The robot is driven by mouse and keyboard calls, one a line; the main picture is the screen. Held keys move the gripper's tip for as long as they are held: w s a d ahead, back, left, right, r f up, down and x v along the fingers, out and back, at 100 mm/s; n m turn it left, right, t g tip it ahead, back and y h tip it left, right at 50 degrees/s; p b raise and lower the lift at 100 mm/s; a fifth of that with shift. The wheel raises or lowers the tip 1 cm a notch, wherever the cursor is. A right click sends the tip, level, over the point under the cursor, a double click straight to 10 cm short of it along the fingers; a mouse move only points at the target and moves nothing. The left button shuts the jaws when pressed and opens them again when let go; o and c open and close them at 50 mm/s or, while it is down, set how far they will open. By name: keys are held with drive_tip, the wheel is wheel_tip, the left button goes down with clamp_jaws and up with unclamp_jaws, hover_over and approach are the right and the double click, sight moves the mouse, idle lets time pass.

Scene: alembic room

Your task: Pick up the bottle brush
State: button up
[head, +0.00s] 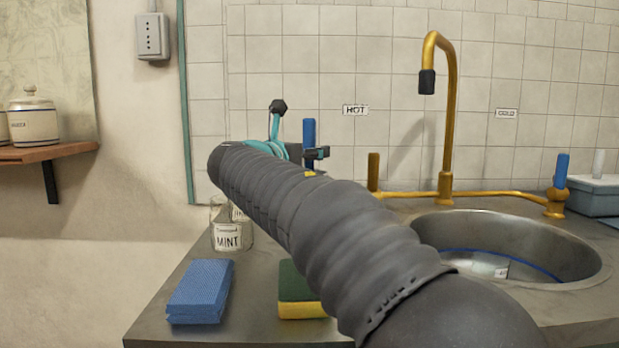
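I cannot make out a bottle brush for sure in the head view. An upright blue rod (309,131) stands near the wall, just beyond my arm; it could be a handle, but its lower part is hidden. My gripper (298,130) shows in part behind my arm, as teal pieces with dark ends close around the blue rod in the picture. Whether it touches the rod, and whether its fingers are open or shut, I cannot tell. My dark ribbed arm crosses the counter from the lower right and hides much of the middle.
The counter (250,325) holds a glass jar marked MINT (228,237), a blue sponge cloth (200,291) and a green and yellow sponge (298,290). A round metal sink (590,262) with a brass tap (449,130) is at right. A grey-blue box (594,201) stands far right.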

clamp_jaws()
